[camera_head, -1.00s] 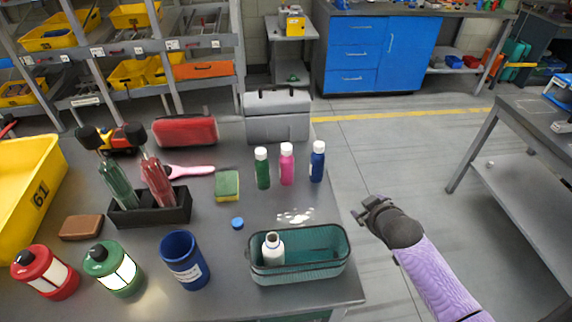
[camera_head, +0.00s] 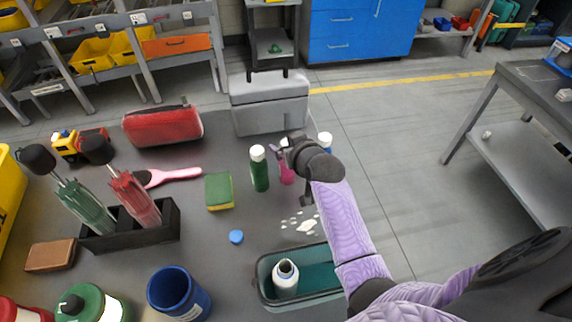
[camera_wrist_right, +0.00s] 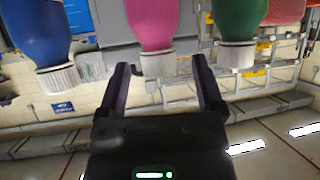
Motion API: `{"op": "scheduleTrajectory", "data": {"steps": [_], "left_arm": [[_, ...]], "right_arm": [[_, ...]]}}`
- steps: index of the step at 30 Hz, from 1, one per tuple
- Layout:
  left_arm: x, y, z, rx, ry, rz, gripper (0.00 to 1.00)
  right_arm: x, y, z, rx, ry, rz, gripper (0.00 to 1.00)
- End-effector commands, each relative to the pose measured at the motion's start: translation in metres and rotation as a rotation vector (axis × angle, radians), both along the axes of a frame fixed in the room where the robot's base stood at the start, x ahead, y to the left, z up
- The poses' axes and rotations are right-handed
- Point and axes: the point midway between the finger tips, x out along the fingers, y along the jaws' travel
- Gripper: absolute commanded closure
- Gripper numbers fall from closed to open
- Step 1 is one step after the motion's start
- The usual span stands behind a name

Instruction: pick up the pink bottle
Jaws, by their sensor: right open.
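The pink bottle (camera_head: 286,177) stands on the grey table, mostly hidden behind my right gripper (camera_head: 291,167) in the head view. In the right wrist view the pink bottle (camera_wrist_right: 150,25) appears upside down, its white cap lined up with the gap between the two fingers of the right gripper (camera_wrist_right: 161,70). That gripper is open, with a finger to each side of the cap; contact is not visible. The green bottle (camera_head: 260,172) and the blue bottle (camera_head: 325,140) stand to either side. My left gripper is not in view.
A teal basket (camera_head: 262,283) holding a white bottle (camera_head: 286,280) is near the table's front edge. A grey cooler box (camera_head: 270,105) stands behind the bottles. A sponge (camera_head: 218,190) and blue cap (camera_head: 236,237) lie left. White spots (camera_head: 306,226) mark the table.

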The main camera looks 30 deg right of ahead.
Motion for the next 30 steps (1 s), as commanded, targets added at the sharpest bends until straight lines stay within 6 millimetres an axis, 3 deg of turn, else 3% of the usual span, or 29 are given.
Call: {"op": "scheduleTrajectory", "data": {"steps": [1,5,12,24,30], "left_arm": [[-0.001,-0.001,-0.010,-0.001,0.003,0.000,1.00],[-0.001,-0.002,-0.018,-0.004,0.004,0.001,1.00],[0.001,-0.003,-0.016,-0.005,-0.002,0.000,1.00],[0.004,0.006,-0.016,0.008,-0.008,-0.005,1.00],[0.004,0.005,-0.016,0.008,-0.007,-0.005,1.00]], "right_arm": [[0.009,-0.001,-0.011,0.001,0.002,0.000,0.14],[0.026,-0.002,-0.019,0.000,0.001,0.000,0.14],[0.028,-0.002,-0.017,-0.001,0.001,0.000,0.14],[0.028,-0.002,-0.017,-0.001,0.001,0.000,0.99],[0.028,-0.002,-0.017,-0.001,0.001,0.000,1.00]]}}
